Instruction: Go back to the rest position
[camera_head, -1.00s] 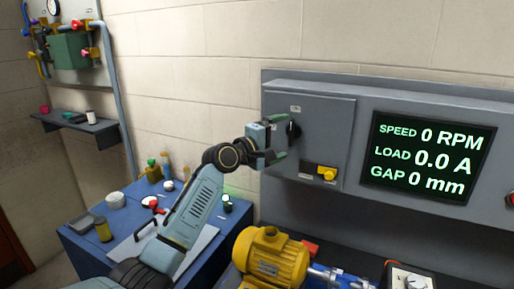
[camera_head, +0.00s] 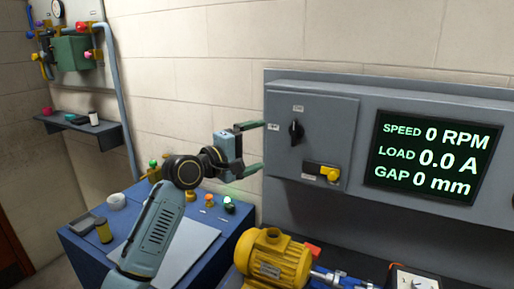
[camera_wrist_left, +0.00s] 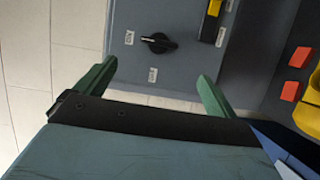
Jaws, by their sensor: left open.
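My left gripper (camera_head: 254,147) is open and empty. Its two green fingers are spread apart, just left of the grey switch box on the wall. In the left wrist view the gripper (camera_wrist_left: 155,82) shows with its fingers apart, and the black rotary knob (camera_wrist_left: 159,43) lies beyond them, untouched. In the head view the knob (camera_head: 295,132) stands upright on the box door (camera_head: 318,135), clear of the fingers. My right gripper is not in view.
A yellow motor (camera_head: 275,262) stands below the box. A yellow padlock-like part (camera_head: 328,173) sits on the box. A display (camera_head: 430,158) reads 0 RPM, 0.0 A, 0 mm. A blue bench (camera_head: 85,250) with several small items is at left.

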